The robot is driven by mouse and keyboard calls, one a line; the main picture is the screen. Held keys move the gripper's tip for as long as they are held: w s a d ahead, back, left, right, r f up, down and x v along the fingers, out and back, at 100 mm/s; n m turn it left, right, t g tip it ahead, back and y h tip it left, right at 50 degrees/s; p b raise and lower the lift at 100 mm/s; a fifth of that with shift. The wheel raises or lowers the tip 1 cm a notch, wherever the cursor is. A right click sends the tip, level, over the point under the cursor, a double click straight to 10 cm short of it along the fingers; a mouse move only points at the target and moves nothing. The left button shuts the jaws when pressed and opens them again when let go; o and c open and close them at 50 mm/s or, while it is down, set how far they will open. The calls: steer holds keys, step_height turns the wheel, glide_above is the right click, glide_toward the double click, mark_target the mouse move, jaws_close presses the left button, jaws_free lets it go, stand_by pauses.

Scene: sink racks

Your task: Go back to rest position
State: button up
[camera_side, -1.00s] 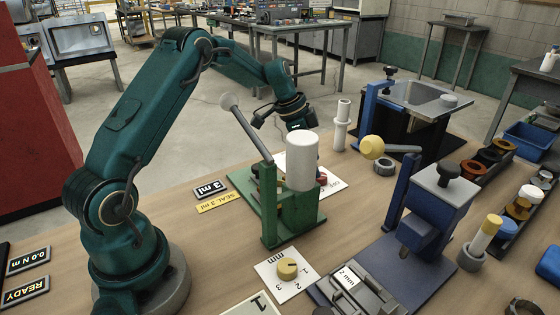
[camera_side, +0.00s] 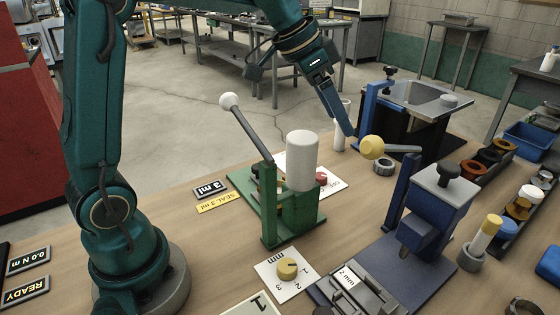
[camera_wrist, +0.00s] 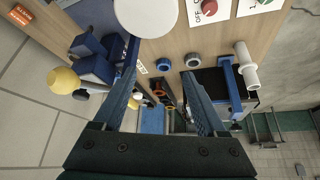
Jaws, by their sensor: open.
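My gripper (camera_side: 346,130) is raised above the bench behind the green press. Its blue jaws point down and to the right, left of the yellow ball knob (camera_side: 372,147). In the wrist view my gripper (camera_wrist: 160,82) shows two spread blue fingers with nothing between them. The green press (camera_side: 293,215) with its white cylinder (camera_side: 302,160) and lever with a white ball (camera_side: 229,101) stands in front of the arm. A white stepped post (camera_side: 339,138) stands behind the jaws, partly hidden by them.
A blue press (camera_side: 432,215) stands at the right on a blue plate. A steel sink (camera_side: 415,95) is behind it. Dark racks (camera_side: 487,160) with orange rings line the right side. A yellow dial (camera_side: 287,268) lies in front. Air above the bench is clear.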

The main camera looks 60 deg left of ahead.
steer(key=s+d+r+n+t, duration=0.1)
steer(key=s+d+r+n, duration=0.1)
steer(key=s+d+r, duration=0.3)
steer(key=s+d+r+n+t, duration=0.1)
steer(key=s+d+r+n, duration=0.15)
steer(key=s, duration=0.55)
steer(key=s+a+f+g+y, duration=0.1)
steer(key=s+a+f, duration=0.2)
steer(key=f, duration=0.3)
steer(key=s+a+f+g+y, duration=0.1)
steer(key=s+a+f, duration=0.2)
steer(key=f, duration=0.3)
steer(key=shift+s+f, duration=0.3)
steer(key=shift+s, duration=0.4)
